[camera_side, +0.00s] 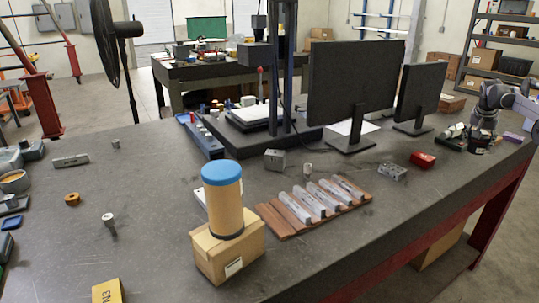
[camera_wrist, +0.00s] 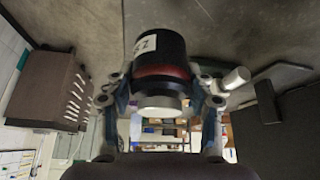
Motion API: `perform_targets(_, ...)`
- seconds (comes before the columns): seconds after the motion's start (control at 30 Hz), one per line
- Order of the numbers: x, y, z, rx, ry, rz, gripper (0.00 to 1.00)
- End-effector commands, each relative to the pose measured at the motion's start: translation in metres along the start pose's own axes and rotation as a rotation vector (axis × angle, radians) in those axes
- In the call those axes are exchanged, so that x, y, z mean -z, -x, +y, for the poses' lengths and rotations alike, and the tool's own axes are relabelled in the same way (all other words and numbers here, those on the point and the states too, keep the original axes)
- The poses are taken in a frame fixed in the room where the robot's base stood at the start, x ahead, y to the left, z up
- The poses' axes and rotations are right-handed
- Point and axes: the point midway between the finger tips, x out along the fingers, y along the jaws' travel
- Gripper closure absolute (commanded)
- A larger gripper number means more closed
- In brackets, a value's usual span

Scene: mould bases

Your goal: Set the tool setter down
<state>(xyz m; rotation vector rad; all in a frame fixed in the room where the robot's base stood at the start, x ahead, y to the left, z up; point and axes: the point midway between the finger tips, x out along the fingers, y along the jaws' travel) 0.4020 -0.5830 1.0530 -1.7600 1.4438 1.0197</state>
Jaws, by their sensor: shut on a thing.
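The tool setter (camera_wrist: 160,60) is a black cylinder with a dark red ring, a silver button end and a white label. My gripper (camera_wrist: 163,97) has a finger on each side of it and is shut on it in the wrist view. In the side view my gripper (camera_side: 484,121) is at the far right end of the bench, with a small dark body, likely the tool setter (camera_side: 477,144), below it. The side view is too small to tell whether the tool setter touches the bench top.
A dark tray with small parts (camera_side: 452,137) is just left of my gripper. A red box (camera_side: 423,160) and a grey metal block (camera_side: 392,173) lie nearer. Two monitors (camera_side: 350,85) stand to the left. A silver cylinder (camera_wrist: 234,79) is beside the right finger.

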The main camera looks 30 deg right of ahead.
Motion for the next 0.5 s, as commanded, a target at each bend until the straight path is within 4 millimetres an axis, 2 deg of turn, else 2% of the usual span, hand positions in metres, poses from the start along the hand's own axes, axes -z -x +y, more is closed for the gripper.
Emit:
perform_targets(0.1, -0.003, -0.009, -0.018, 0.001, 0.002, 0.002, 1.0)
perform_targets(0.2, -0.005, -0.014, -0.025, 0.0, 0.001, 0.002, 1.0)
perform_targets(0.37, -0.008, -0.02, -0.029, -0.001, 0.0, 0.002, 1.0)
perform_targets(0.5, -0.016, -0.034, -0.029, 0.0, 0.0, 0.002, 1.0)
